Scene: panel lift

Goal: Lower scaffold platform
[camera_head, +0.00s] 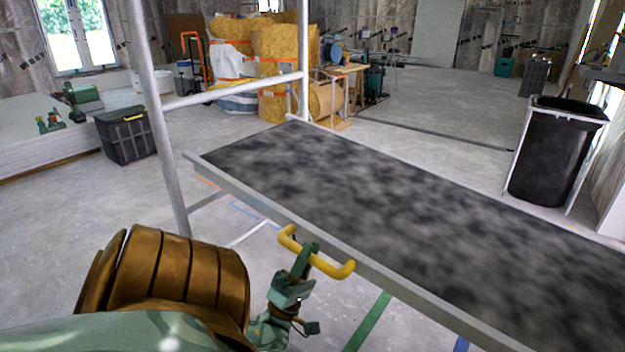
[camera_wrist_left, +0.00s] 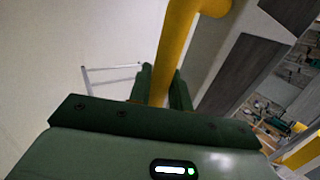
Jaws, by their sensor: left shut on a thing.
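The scaffold platform (camera_head: 400,210) is a long dark mottled deck with a light grey rim, held up in a pale metal frame (camera_head: 150,95). A yellow handle (camera_head: 335,268) sits on its near edge. My left gripper (camera_head: 308,250) is shut on the yellow handle, near its middle. In the left wrist view the yellow handle (camera_wrist_left: 175,50) passes between the green fingers of my left gripper (camera_wrist_left: 162,88). The platform's grey edge (camera_wrist_left: 225,65) shows beside it. My right gripper is not in view.
A black bin (camera_head: 550,150) stands at the right beyond the platform. A dark crate with a yellow handle (camera_head: 127,135) is on the floor at the left. Insulation rolls (camera_head: 285,60) stand at the back.

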